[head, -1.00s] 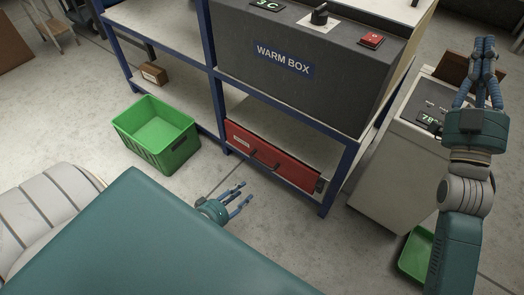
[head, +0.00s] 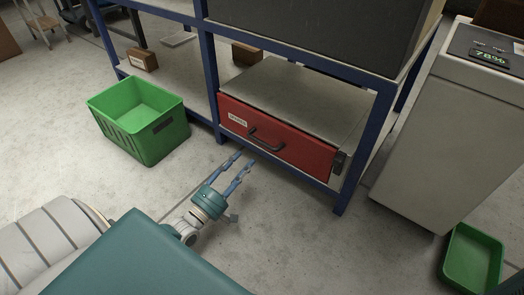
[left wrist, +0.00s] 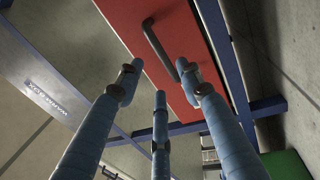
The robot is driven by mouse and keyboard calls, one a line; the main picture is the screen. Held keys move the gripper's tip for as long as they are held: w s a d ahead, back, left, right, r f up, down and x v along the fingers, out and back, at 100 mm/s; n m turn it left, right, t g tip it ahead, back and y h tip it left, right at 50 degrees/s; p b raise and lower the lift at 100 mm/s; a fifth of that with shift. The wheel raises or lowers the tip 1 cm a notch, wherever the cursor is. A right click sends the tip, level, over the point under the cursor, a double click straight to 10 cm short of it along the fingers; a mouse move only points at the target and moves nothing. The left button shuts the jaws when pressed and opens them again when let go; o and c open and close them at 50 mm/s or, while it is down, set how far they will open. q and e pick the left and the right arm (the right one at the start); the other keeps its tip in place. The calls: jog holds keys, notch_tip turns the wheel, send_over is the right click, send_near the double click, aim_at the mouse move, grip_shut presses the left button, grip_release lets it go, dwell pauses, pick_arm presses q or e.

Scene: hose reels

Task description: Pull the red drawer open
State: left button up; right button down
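The red drawer (head: 300,152) sits in a grey-topped cabinet on the lower shelf of a blue rack. Its front looks flush and shut, with a dark bar handle (head: 264,144) and a white label at its left. My left gripper (head: 237,166) is low in front of the drawer's left part, fingers apart and empty, pointing towards it. In the left wrist view the red front (left wrist: 125,22) fills the upper middle. The handle (left wrist: 157,48) shows beyond and between the spread fingers, with no clear contact. My right gripper is out of view.
A green crate (head: 138,125) stands on the floor left of the rack. A blue rack post (head: 362,140) is at the drawer's right. A pale cabinet with a display (head: 430,130) and a green tray (head: 472,258) are at right. Floor before the drawer is clear.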

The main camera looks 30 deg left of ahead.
aim_at(261, 144)
pick_arm(q)
jog(key=b+x, duration=0.4)
jog(key=x, duration=0.5)
jog(key=shift+w+d, duration=0.1)
jog(key=shift+w, duration=0.15)
jog(key=shift+w+r+b, duration=0.1)
jog(key=shift+w+b, duration=0.25)
jog(key=shift+w, duration=0.1)
grip_shut()
